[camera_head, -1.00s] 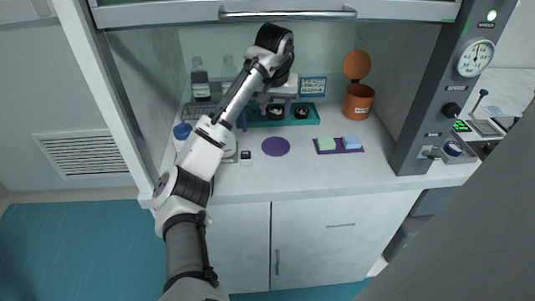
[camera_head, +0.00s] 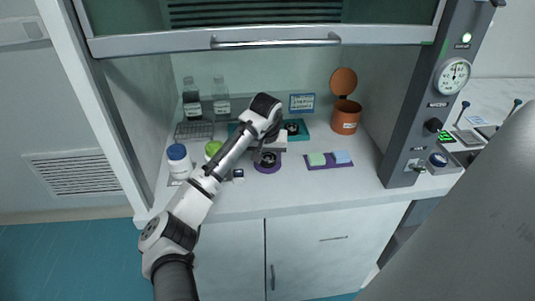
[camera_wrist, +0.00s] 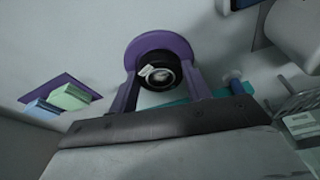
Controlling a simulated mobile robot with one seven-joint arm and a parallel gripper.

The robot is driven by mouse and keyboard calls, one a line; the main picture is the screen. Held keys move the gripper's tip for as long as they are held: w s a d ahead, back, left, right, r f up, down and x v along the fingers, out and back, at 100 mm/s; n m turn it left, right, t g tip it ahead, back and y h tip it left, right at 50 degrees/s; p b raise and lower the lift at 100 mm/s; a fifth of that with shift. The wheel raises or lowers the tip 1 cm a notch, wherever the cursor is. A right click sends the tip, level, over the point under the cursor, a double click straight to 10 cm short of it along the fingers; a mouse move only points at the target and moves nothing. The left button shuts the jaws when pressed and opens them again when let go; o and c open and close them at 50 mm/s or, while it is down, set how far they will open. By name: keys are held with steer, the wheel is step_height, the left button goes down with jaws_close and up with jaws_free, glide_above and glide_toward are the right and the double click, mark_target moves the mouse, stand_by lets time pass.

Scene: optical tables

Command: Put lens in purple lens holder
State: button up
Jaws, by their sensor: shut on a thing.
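The purple lens holder (camera_head: 267,170) is a round disc on the bench inside the hood; in the wrist view it is the purple disc (camera_wrist: 158,40). My gripper (camera_wrist: 161,74) is shut on a black-rimmed round lens (camera_wrist: 160,77), one purple finger on each side. In the head view the lens (camera_head: 268,158) shows over the disc. In the wrist view it overlaps the disc's near part. Whether it touches the disc or hangs just above it I cannot tell. My wrist hides part of the area in the head view.
A teal tray (camera_head: 303,134) behind holds another black lens (camera_head: 291,128). A purple mat (camera_head: 318,166) with a green block (camera_head: 316,159) and a blue block (camera_head: 342,157) lies right. An orange pot (camera_head: 345,118), a blue-capped jar (camera_head: 177,158) and bottles stand around.

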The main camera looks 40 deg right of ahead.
steer(key=shift+s+f, duration=0.1)
steer(key=shift+f, duration=0.15)
steer(key=shift+s+f, duration=0.1)
steer(key=shift+f, duration=0.25)
steer(key=o, duration=1)
steer(key=shift+a+f, duration=0.1)
steer(key=shift+o, duration=0.4)
steer(key=shift+r, duration=0.5)
steer(key=b+v, duration=0.2)
steer(key=v, duration=1)
steer(key=shift+r, duration=0.25)
